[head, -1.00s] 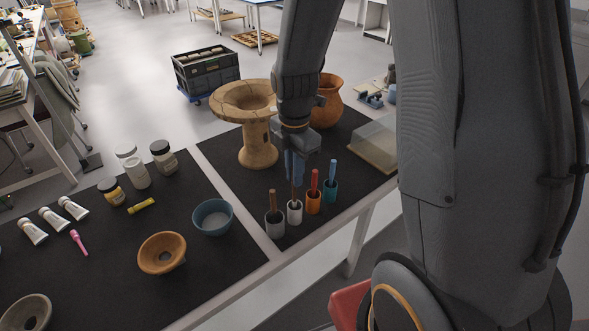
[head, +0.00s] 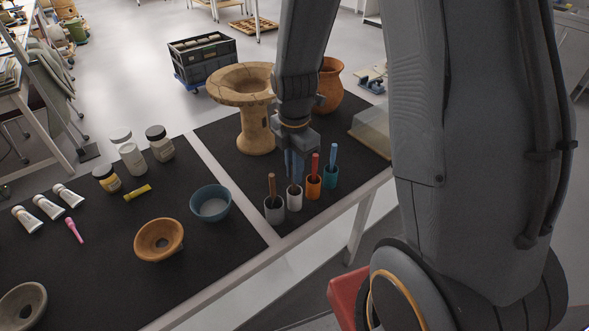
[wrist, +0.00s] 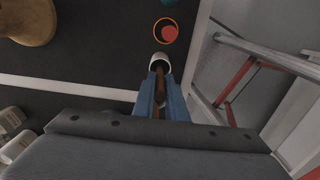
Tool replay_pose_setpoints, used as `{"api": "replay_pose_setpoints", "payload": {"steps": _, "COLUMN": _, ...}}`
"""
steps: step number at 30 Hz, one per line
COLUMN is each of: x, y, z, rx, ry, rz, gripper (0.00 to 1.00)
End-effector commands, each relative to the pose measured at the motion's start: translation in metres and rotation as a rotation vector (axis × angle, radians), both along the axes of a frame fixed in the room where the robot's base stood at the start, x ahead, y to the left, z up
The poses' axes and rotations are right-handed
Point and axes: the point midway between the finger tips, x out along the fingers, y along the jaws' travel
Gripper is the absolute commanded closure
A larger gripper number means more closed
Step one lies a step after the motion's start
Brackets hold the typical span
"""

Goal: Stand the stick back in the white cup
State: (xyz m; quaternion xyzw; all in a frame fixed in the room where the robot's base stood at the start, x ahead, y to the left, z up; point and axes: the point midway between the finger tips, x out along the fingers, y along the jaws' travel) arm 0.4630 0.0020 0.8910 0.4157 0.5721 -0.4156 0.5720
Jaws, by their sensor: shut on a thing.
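The white cup (head: 295,202) stands upright in a row of cups on the dark table mat. My gripper (head: 294,171) points straight down over it, its blue fingers just above the rim. In the wrist view my gripper (wrist: 162,99) is shut on a thin brown stick (wrist: 158,82). The stick runs down between the fingers to the mouth of the white cup (wrist: 162,59). Its lower end appears to be inside the mouth; how deep it sits I cannot tell. In the head view the fingers hide most of the stick.
Close beside are a grey cup (head: 274,213) with a brown stick, an orange cup (head: 313,190) with a red stick and a teal cup (head: 331,178) with a blue stick. A pedestal vessel (head: 256,130) and a clay jar (head: 328,88) stand behind. A blue bowl (head: 211,205) is left.

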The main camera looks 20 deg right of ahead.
Motion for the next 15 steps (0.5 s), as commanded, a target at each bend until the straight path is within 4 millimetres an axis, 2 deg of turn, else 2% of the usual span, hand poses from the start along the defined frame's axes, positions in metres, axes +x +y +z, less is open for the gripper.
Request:
{"api": "replay_pose_setpoints", "payload": {"steps": 3, "x": -0.0001, "y": 0.0000, "z": 0.0001, "rx": 0.000, "ry": 0.000, "rz": 0.000, "gripper": 1.00}}
{"api": "replay_pose_setpoints", "payload": {"steps": 4, "x": -0.0001, "y": 0.0000, "z": 0.0001, "rx": 0.000, "ry": 0.000, "rz": 0.000, "gripper": 0.86}}
{"api": "replay_pose_setpoints", "payload": {"steps": 8, "x": -0.0001, "y": 0.0000, "z": 0.0001, "rx": 0.000, "ry": 0.000, "rz": 0.000, "gripper": 0.66}}
{"api": "replay_pose_setpoints", "payload": {"steps": 15, "x": 0.0000, "y": 0.0000, "z": 0.0001, "rx": 0.000, "ry": 0.000, "rz": 0.000, "gripper": 0.66}}
